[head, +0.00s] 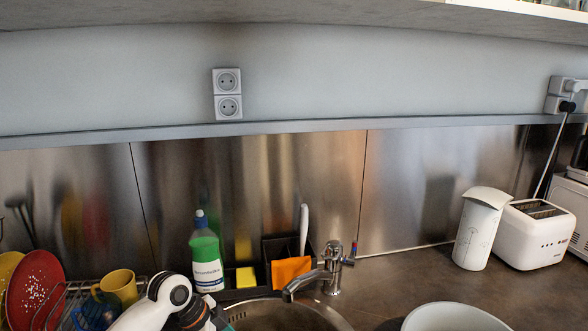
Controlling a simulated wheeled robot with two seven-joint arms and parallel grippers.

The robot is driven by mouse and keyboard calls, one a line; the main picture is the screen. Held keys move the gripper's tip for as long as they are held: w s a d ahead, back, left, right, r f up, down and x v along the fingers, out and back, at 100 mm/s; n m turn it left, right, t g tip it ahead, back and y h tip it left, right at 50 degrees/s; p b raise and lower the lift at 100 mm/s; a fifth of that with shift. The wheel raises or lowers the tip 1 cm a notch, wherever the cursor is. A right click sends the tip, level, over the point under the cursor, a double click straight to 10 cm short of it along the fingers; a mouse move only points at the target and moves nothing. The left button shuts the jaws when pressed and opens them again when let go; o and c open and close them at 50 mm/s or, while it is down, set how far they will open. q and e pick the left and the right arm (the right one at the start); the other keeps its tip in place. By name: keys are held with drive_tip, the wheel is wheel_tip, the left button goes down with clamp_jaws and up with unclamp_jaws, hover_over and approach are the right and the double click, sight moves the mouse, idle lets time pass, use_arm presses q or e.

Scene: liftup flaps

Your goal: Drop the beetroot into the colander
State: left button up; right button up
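No beetroot can be seen in the head view. A round white bowl-like vessel (455,318) is cut off by the bottom edge at the right of the sink. I cannot tell whether it is the colander, and what it holds is hidden. A white and black part of my arm shows at the bottom left, in front of the sink's left side. Its gripper fingers do not show. My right gripper is not in view.
A steel sink (290,316) with a faucet (332,268) is at the bottom centre. A green bottle (207,258), orange cloth (291,270), yellow mug (119,287) and dish rack (62,309) stand left. A toaster (538,236) and white container (478,232) stand right. Counter (405,281) is clear between.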

use_arm(q)
drive_tip(key=w+v, duration=0.1)
drive_tip(key=v, duration=0.7)
drive_tip(key=shift+s+a+r, duration=0.15)
drive_tip(key=shift+s+r, duration=0.05)
drive_tip(key=shift+s, duration=0.3)
